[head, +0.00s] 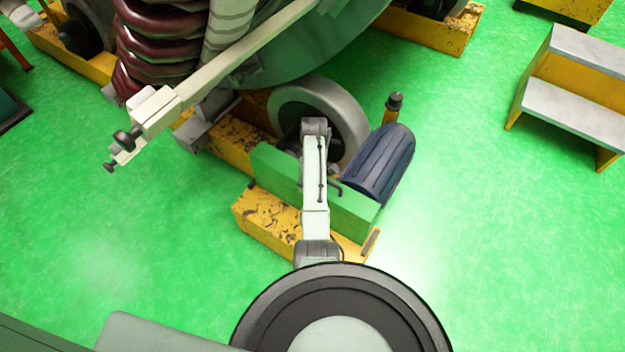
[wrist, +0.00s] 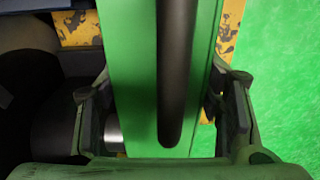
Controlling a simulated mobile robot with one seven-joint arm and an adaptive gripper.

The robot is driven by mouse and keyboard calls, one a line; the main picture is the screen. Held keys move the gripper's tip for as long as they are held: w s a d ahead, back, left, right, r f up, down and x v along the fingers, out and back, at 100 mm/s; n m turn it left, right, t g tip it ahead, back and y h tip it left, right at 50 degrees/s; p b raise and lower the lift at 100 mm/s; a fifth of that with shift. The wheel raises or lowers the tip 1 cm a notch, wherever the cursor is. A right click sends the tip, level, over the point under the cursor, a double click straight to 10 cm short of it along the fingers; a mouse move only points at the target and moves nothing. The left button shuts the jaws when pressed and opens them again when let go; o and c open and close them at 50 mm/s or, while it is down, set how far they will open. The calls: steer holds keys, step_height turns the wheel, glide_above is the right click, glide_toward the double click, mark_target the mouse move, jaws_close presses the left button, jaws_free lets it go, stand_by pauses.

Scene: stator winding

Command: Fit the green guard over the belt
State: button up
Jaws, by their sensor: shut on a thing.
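The green guard (head: 353,208) is a long box-like cover in the head view, lying slantwise over the yellow base beside the blue motor (head: 380,165). In the wrist view the guard (wrist: 130,75) runs up the middle, with a black bar handle (wrist: 171,80) along it. My gripper (wrist: 165,110) has one finger on each side of the guard and is shut on it. My arm covers the middle of the guard in the head view. The belt is not visible. I cannot tell whether the guard is fully seated.
A grey wheel (head: 350,110) stands just behind the guard. The yellow base (head: 265,222) has worn paint. A pale beam (head: 250,45) and dark red coils (head: 155,55) are at upper left. A yellow step stool (head: 575,95) is at right. Green floor (head: 470,230) is clear at right.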

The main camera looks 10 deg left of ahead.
steer(key=shift+w+f, duration=0.1)
steer(key=shift+f, duration=0.1)
steer(key=o, duration=1.5)
step_height(320, 180, up, 12)
steer(key=shift+f, duration=0.1)
